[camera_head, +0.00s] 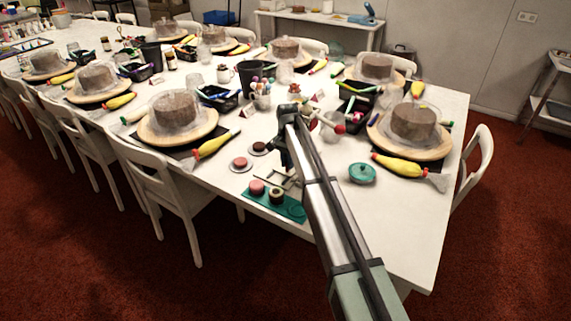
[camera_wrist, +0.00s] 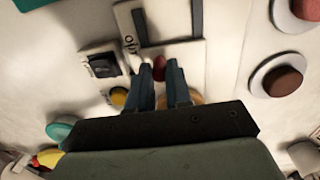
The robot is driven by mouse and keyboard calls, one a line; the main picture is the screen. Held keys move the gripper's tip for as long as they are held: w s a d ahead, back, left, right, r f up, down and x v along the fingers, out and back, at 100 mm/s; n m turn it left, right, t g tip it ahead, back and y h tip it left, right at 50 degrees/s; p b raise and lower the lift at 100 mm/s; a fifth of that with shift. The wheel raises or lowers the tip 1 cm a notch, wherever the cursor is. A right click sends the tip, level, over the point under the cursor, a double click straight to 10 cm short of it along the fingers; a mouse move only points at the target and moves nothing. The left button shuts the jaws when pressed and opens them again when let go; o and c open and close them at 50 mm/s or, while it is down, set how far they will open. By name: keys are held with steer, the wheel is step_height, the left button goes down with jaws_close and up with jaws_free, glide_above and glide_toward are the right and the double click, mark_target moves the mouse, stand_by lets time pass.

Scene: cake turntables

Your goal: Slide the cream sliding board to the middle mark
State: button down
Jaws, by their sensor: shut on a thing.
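The cream sliding board (camera_wrist: 190,52) is a pale flat plate beside a dark angular edging in the wrist view. In the head view the pale board (camera_head: 291,182) shows only partly, low on the white table behind my arm. My gripper (camera_wrist: 160,74) is shut at the board's edge, with a small red piece (camera_wrist: 158,66) between its fingertips. In the head view my gripper (camera_head: 287,166) points down over the board. A pale strip with small dark markings (camera_wrist: 128,42) lies beside the edging. I cannot tell which marking is the middle mark.
A teal tray (camera_head: 292,208) with small cakes lies just nearer than the board. A teal round lid (camera_head: 362,174) stands to the right. Small cakes on saucers (camera_head: 240,164) stand to the left. A dark square item (camera_wrist: 103,65) sits close to the strip.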

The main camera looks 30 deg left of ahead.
steer(key=shift+w, duration=3.4)
steer(key=c, duration=1)
jaws_free()
steer(key=shift+c, duration=0.2)
steer(key=shift+s+r, duration=0.1)
